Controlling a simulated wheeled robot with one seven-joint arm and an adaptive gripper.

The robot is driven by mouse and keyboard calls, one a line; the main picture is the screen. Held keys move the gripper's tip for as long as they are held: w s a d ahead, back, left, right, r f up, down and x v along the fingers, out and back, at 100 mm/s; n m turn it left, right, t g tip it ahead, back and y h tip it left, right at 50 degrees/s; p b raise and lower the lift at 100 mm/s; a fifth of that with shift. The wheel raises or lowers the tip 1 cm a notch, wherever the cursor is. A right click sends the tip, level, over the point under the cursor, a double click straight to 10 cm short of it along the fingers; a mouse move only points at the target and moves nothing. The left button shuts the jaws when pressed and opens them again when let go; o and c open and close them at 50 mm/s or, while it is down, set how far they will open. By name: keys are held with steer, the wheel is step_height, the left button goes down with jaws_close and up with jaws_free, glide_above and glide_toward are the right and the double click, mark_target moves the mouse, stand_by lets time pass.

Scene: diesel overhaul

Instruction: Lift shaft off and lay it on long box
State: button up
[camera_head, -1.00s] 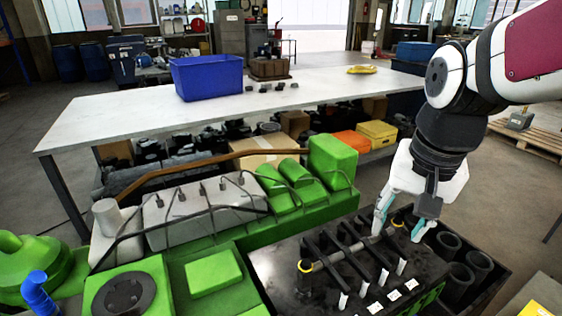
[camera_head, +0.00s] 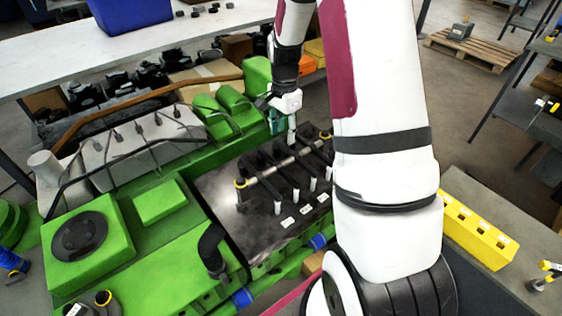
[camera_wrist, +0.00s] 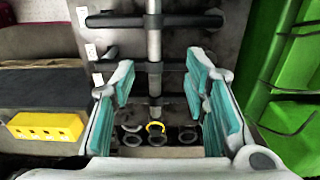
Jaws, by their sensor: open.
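The shaft (camera_head: 268,172) is a thin silver rod with a yellow ring at its near-left end. It lies across several black arms on the dark top of the green engine. In the wrist view the shaft (camera_wrist: 154,45) runs upright in the picture, with a yellow ring at its lower end. My gripper (camera_head: 286,128) is above the shaft's middle or far part. In the wrist view my gripper (camera_wrist: 162,95) is open, with teal pads apart on either side of the shaft's line. Contact cannot be told. A long yellow box (camera_head: 478,228) with several dark holes stands on the right-hand bench; it also shows in the wrist view (camera_wrist: 45,126).
My arm crosses the picture's middle and hides the area right of the engine. The grey bench (camera_head: 520,205) holds the yellow box and small yellow-tipped parts. A white table (camera_head: 60,65) with a blue bin (camera_head: 130,14) stands behind the engine (camera_head: 160,203).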

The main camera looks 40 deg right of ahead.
mark_target(287, 160)
step_height(287, 160, down, 8)
steer(key=shift+r, duration=0.2)
steer(key=f, duration=0.3)
steer(key=s+f+p, duration=0.1)
steer(key=shift+d+f, duration=0.25)
steer(key=shift+f, duration=0.45)
steer(key=shift+w, duration=0.1)
jaws_close()
